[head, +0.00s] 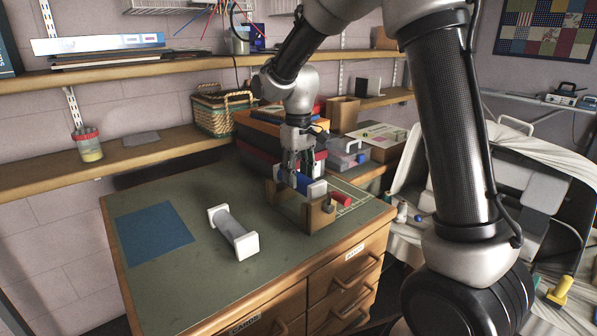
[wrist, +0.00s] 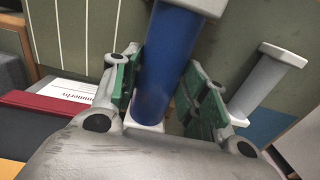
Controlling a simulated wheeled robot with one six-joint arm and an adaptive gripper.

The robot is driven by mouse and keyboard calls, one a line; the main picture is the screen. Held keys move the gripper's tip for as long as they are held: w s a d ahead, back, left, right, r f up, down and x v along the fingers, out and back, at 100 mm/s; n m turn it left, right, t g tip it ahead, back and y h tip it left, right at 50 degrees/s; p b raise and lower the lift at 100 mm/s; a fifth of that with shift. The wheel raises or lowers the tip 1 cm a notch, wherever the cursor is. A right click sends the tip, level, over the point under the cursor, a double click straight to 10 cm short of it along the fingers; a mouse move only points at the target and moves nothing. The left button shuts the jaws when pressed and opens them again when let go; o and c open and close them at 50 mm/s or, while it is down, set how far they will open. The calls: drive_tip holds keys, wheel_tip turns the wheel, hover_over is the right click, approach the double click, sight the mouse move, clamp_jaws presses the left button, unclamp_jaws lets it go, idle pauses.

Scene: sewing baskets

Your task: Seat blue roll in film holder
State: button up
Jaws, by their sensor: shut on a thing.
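The blue roll (head: 303,183) has white end caps. My gripper (head: 296,172) is shut on it, from above. In the wrist view the blue roll (wrist: 168,62) lies between the green finger pads (wrist: 160,85). A brown wooden holder (head: 318,215), likely the film holder, stands near the right front of the green desktop. The roll is at the height of the holder's upper part, between or just above its uprights. I cannot tell whether it rests in the holder; the fingers and the near upright hide the contact.
A grey roll with white square ends (head: 233,232) lies on the desk left of the holder. It also shows in the wrist view (wrist: 265,88). A red cylinder (head: 341,200) lies right of the holder. A blue sheet (head: 152,231) lies at left. Stacked boxes stand close behind my gripper.

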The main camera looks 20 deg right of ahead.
drive_tip(key=shift+f, duration=1.2)
drive_tip(key=o, duration=1.3)
wheel_tip(320, 180, up, 12)
drive_tip(key=shift+r, duration=0.1)
